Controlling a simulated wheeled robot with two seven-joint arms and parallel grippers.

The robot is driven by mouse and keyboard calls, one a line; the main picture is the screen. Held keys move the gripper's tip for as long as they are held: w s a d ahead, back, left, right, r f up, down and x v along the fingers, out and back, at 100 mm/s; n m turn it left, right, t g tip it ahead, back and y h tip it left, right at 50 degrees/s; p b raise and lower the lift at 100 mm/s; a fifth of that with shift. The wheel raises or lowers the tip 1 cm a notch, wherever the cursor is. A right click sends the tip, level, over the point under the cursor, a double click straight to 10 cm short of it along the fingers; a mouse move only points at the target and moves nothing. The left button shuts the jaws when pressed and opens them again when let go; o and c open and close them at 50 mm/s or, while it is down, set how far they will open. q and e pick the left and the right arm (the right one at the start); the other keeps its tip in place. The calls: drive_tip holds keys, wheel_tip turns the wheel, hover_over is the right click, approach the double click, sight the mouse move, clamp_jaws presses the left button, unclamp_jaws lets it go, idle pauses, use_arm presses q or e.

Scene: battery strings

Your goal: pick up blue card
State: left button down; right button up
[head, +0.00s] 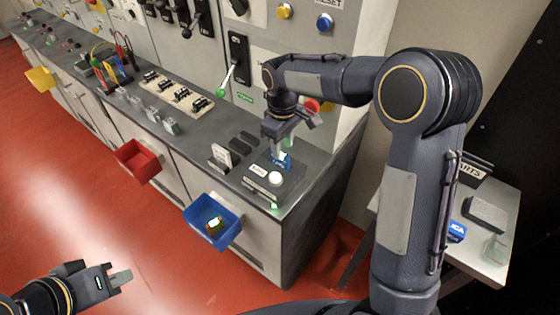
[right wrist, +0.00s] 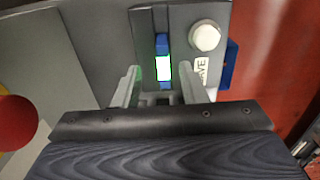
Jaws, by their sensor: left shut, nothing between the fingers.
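The blue card (head: 285,158) stands in a dark device (head: 262,185) at the near right end of the counter. In the right wrist view the card (right wrist: 162,45) is blue with a glowing white and green patch, upright in the device's slot. My right gripper (head: 281,148) is over the device. In the right wrist view its fingers (right wrist: 160,90) are apart, one on each side of the card's line, with gaps to it. My left gripper (head: 120,277) is shut and empty, low over the red floor at the bottom left.
A white round button (head: 275,178) sits on the device beside the card. White cards (head: 221,156) stand in a holder to its left. A blue bin (head: 232,229) hangs on the counter front with a small lit item inside. A red bin (head: 150,168) hangs further left.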

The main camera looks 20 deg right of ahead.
sight(280, 162)
drive_tip(key=shift+w+a+f+p, duration=0.15)
drive_tip(key=shift+f+p, duration=0.1)
drive_tip(key=shift+f, duration=0.95)
drive_tip(key=shift+s+a+f+p, duration=0.15)
drive_tip(key=shift+f+p, duration=0.1)
drive_tip(key=shift+f, duration=0.9)
drive_tip(key=shift+w, duration=0.1)
clamp_jaws()
